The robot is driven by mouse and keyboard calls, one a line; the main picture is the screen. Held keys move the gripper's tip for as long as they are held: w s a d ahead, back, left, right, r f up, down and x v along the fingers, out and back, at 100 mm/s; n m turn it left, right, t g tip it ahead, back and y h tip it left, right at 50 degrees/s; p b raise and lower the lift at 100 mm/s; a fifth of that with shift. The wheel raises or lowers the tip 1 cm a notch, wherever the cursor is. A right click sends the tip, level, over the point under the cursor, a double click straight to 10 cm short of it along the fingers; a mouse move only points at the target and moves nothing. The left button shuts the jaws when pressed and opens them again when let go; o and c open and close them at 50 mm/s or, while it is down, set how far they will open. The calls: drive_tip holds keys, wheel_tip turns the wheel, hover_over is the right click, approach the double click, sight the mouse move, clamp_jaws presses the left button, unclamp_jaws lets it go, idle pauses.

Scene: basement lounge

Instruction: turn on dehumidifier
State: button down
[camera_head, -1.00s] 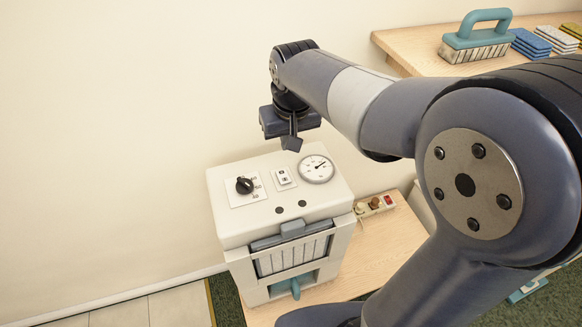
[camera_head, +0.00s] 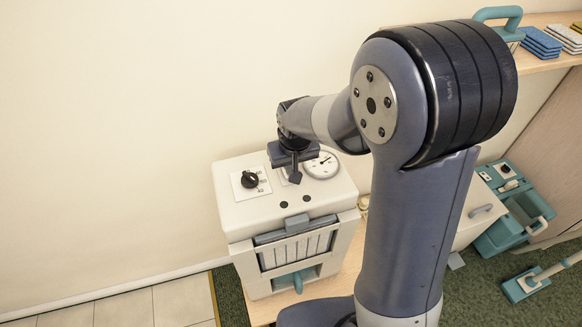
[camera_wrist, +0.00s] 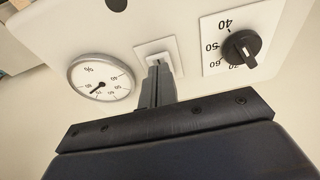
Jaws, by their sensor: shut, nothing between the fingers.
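The dehumidifier (camera_head: 268,207) is a white box with a black dial (camera_head: 249,180), a round gauge (camera_head: 321,165) and a small switch plate on its top panel. In the wrist view the dial (camera_wrist: 241,46) is at upper right, the gauge (camera_wrist: 101,80) at left, and the switch plate (camera_wrist: 157,50) between them. My gripper (camera_head: 294,178) is shut and empty over the switch plate. In the wrist view my gripper's fingertips (camera_wrist: 157,66) overlap the plate and hide the switch itself. I cannot tell whether they touch it.
The dehumidifier stands on a wooden surface against a plain wall. A teal case (camera_head: 508,235) and a teal-headed tool (camera_head: 527,284) are on the green carpet at right.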

drive_tip(key=shift+s+f, duration=0.1)
drive_tip(key=shift+f, duration=0.45)
drive_tip(key=shift+s+f+b, duration=0.15)
drive_tip(key=shift+f+b, duration=0.45)
drive_tip(key=shift+b, duration=0.1)
drive_tip(key=shift+r+p, duration=0.3)
drive_tip(key=shift+r, duration=0.1)
drive_tip(key=shift+r+p, duration=0.55)
drive_tip(key=shift+r, duration=0.15)
